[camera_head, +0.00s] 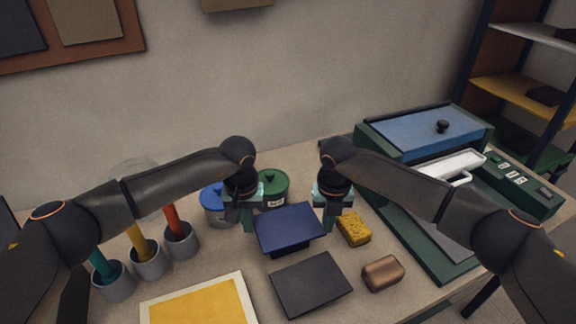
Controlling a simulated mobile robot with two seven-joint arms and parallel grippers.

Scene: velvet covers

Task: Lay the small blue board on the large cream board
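The small blue board (289,227) lies flat in the middle of the table, with a dark shape under its front edge that may be a low support or shadow. My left gripper (247,217) points down at its left edge. My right gripper (331,213) points down at its right edge. The fingers stand very close to the board, but I cannot tell whether they touch or grip it, and the finger gaps are hidden. A large board with a cream border (147,308) and a yellow middle lies at the front left, cut off by the picture's bottom edge.
A dark grey board (311,284) lies in front of the blue one. A yellow sponge (354,229) and a brown block (383,273) are to the right. Lidded blue (214,203) and green (272,188) pots stand behind. Grey cups (147,260) stand left, a green machine (425,235) right.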

